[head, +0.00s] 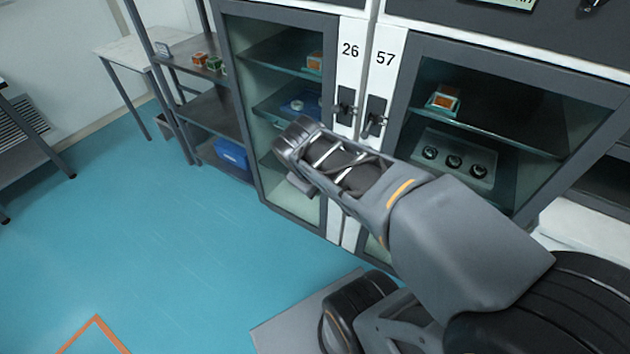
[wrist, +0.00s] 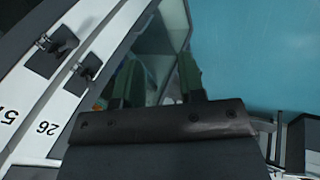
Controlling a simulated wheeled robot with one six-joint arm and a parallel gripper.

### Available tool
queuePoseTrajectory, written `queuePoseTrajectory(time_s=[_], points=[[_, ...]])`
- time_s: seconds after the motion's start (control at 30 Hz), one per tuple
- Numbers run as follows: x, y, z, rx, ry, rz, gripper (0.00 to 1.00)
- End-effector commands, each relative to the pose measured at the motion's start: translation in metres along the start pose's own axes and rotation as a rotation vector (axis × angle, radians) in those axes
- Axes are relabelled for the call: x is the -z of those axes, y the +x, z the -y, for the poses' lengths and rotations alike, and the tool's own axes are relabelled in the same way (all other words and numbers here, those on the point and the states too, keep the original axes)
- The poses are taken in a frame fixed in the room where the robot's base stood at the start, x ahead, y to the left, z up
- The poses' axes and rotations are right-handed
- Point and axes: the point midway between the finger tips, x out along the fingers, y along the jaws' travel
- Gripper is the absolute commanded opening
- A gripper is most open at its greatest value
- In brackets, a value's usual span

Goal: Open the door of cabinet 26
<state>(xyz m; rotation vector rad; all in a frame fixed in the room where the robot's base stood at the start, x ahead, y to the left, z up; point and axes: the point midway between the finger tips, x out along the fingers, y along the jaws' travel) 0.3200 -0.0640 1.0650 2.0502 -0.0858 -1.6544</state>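Cabinet 26 has a grey-framed glass door (head: 238,103) that looks shut in the head view. Its dark handle (head: 345,105) is on the white strip below the number 26, at the door's right edge.
Cabinet 57 (head: 421,62) adjoins on the right, with its own handle (head: 375,122) close beside that of cabinet 26. A dark open shelf (head: 212,112) stands left of cabinet 26. The blue floor (head: 185,235) in front and to the left is clear.

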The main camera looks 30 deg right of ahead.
Motion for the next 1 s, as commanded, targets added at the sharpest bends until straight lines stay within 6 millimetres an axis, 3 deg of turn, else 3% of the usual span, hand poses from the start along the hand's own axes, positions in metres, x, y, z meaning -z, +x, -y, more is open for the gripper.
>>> queuePoseTrajectory(time_s=[0.03,0.27,0.5,0.8,1.0], points=[[-0.004,0.048,0.007,-0.060,-0.087,0.048,0.36],[0.000,0.151,-0.011,-0.339,-0.507,0.252,0.36],[0.030,0.251,-0.018,-0.611,-0.959,0.453,0.36],[0.086,0.352,0.002,-0.904,-1.439,0.636,0.36],[0.112,0.388,0.017,-1.028,-1.618,0.693,0.36]])
